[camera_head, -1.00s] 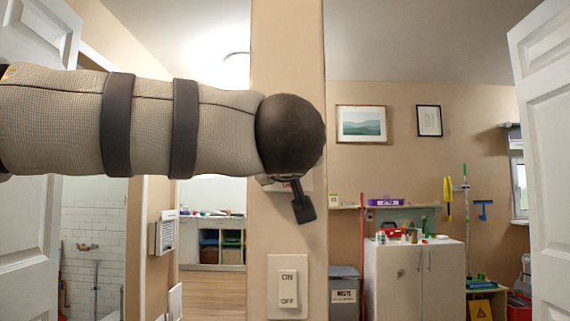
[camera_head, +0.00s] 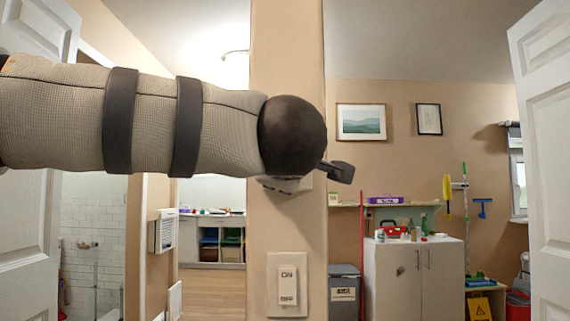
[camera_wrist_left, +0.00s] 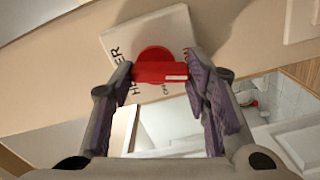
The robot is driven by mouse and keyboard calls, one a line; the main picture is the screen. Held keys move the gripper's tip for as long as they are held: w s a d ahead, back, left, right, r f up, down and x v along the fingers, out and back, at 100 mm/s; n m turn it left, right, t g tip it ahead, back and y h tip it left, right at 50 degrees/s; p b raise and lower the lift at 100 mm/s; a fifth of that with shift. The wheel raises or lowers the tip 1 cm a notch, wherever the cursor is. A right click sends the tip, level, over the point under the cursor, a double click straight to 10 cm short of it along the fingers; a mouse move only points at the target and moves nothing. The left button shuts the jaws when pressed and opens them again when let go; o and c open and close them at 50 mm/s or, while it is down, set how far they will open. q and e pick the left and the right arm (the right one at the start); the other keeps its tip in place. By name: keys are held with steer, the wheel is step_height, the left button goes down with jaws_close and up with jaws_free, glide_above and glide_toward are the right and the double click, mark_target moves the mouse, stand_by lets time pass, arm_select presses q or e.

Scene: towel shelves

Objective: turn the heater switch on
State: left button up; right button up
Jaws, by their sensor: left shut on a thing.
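The heater switch is a white plate (camera_wrist_left: 118,42) with dark lettering, partly readable as the heater label, and a red knob (camera_wrist_left: 155,54) on it. My left gripper (camera_wrist_left: 161,72) has one finger on each side of the red knob and is shut on it. In the head view my left arm comes in from the left and covers the gripper and knob. Only the lower edge of the white plate (camera_head: 287,185) shows beneath my wrist, on the beige pillar. My right gripper is in neither view.
A white rocker switch marked on and off (camera_head: 287,286) is lower on the same pillar (camera_head: 290,228). White doors stand at both sides. A white cabinet (camera_head: 412,285) and a grey waste bin (camera_head: 344,288) stand in the room to the right.

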arm_select(q)
steer(key=shift+n, duration=1.6)
steer(key=o, duration=1.2)
steer(key=shift+c, duration=0.2)
steer(key=s, duration=1.2)
